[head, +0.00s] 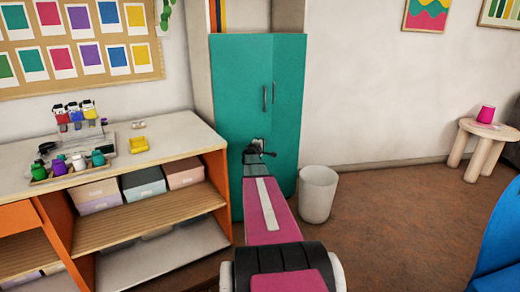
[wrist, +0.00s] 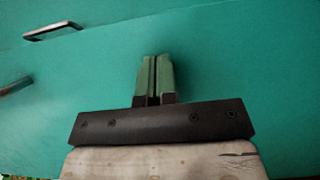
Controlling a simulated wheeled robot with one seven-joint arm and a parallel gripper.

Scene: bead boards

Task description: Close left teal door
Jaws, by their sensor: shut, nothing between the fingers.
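The teal cabinet stands at the back, with its left teal door (head: 238,85) and right teal door (head: 289,100) meeting near the middle. Each door has an upright dark handle by the seam, the left handle (head: 264,98) and the right handle (head: 273,92). The left door looks closed or nearly so; I cannot tell whether a small gap is left. My gripper (head: 258,146) is low in front of the doors, below the handles. In the wrist view its green fingers (wrist: 155,75) are shut together and empty, facing a teal panel (wrist: 230,60). I cannot tell whether they touch it.
A white bin (head: 318,195) stands right of the cabinet. A wooden shelf unit (head: 185,135) with paint bottles and boxes stands close on the left. A small round stool (head: 480,135) with a pink cup is at the far right. The brown floor between bin and stool is clear.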

